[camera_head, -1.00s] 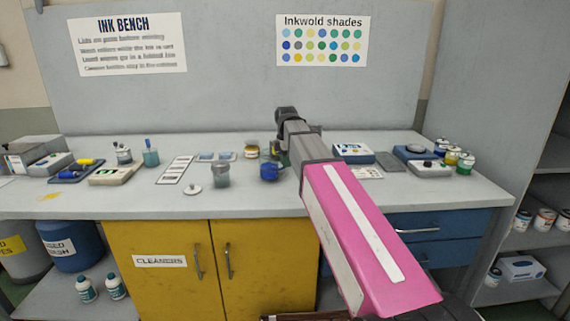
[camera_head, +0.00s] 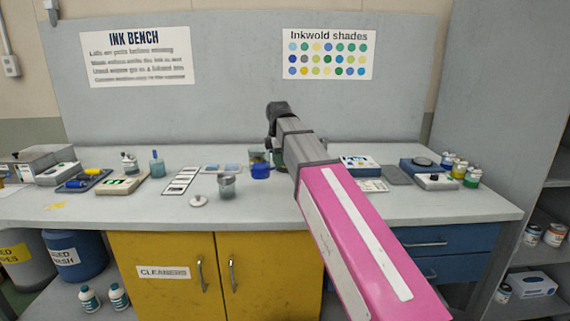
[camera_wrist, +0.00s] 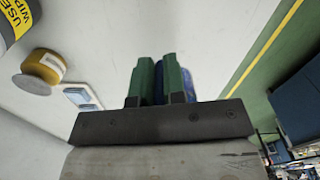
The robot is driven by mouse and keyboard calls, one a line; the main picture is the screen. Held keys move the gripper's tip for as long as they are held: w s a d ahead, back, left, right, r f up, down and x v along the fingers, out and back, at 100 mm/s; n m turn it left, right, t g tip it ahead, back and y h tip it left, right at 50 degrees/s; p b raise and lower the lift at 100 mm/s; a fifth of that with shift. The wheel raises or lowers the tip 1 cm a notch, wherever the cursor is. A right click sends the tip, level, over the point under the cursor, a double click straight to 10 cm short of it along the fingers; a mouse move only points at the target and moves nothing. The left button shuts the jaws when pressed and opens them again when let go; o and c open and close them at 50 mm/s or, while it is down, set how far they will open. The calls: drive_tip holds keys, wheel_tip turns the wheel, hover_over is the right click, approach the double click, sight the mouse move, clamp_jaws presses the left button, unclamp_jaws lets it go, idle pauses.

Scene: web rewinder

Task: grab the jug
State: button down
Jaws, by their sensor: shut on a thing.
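The jug (camera_head: 261,170) is small and blue in its lower part, and shows in the head view just left of my gripper, over the back middle of the bench (camera_head: 130,210). My gripper (camera_wrist: 158,65) has green fingers in the wrist view and is shut on the jug's near side. Blue parts of the jug (camera_wrist: 188,88) show beside and behind the fingers; the rest is hidden by them. In the head view my arm covers much of the gripper. The jug looks upright and seems a little above the bench top.
An amber jar (camera_wrist: 43,68) shows in the wrist view. A blue scale (camera_head: 420,164) and small ink jars (camera_head: 460,170) stand at right.

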sight(265, 162)
drive_tip(key=shift+s+a+r, duration=0.8)
drive_tip(key=shift+a, duration=0.3)
drive_tip(key=shift+s+a+r, duration=0.8)
drive_tip(key=shift+a, duration=0.25)
drive_tip(key=shift+s, duration=0.1)
